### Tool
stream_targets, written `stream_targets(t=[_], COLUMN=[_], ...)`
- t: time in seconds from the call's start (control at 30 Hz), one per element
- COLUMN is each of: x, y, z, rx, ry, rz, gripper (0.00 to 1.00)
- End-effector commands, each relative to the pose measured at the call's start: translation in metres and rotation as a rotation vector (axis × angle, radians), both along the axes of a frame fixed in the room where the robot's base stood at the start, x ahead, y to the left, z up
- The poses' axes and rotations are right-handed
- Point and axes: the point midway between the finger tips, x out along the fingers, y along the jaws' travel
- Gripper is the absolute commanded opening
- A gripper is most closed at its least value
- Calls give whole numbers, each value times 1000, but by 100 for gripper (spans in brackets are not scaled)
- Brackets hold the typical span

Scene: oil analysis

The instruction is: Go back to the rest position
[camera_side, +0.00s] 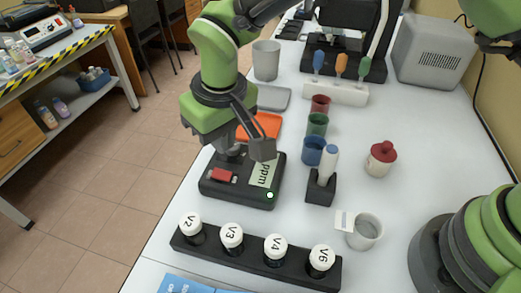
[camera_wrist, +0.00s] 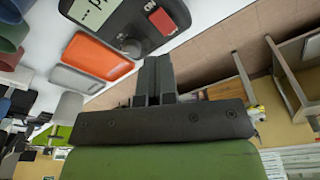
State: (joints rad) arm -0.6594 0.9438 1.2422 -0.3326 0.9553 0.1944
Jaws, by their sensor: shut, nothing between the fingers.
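My gripper (camera_wrist: 153,78) shows in the wrist view with its two dark fingers together and nothing between them. In the side view, my green arm comes down from the top to the black ppm meter (camera_side: 232,195), and my wrist is close above its back edge. The fingertips are largely hidden there by the wrist and its bracket, so I cannot tell whether they touch anything. The meter, with its display and red switch, also shows at the top of the wrist view (camera_wrist: 130,22).
A black rack (camera_side: 255,262) holds several white-capped vials in front. An orange tray (camera_side: 264,126) and a grey tray (camera_side: 272,98) lie behind the meter. Coloured cups, a stand with a white-handled tool (camera_side: 321,187), a beaker (camera_side: 364,232) and a red-topped jar (camera_side: 380,160) stand right.

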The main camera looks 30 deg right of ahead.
Motion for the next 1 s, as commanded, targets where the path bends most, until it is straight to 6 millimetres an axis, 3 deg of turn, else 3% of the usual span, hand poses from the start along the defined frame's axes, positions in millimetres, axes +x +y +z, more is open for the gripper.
stream_targets(t=[0.17, 0.27, 0.47, 0.7, 0.83, 1.0], x=[2, 4, -11, -66, -106, -157], y=[-5, -22, -84, -157, -188, -213], z=[11, 38, 117, 183, 201, 203], rx=[11, 39, 128, 230, 279, 329], ry=[-7, -25, -86, -183, -244, -327], rz=[-14, -50, -177, -331, -410, -500], gripper=[0, 0, 0, 0, 0, 0])
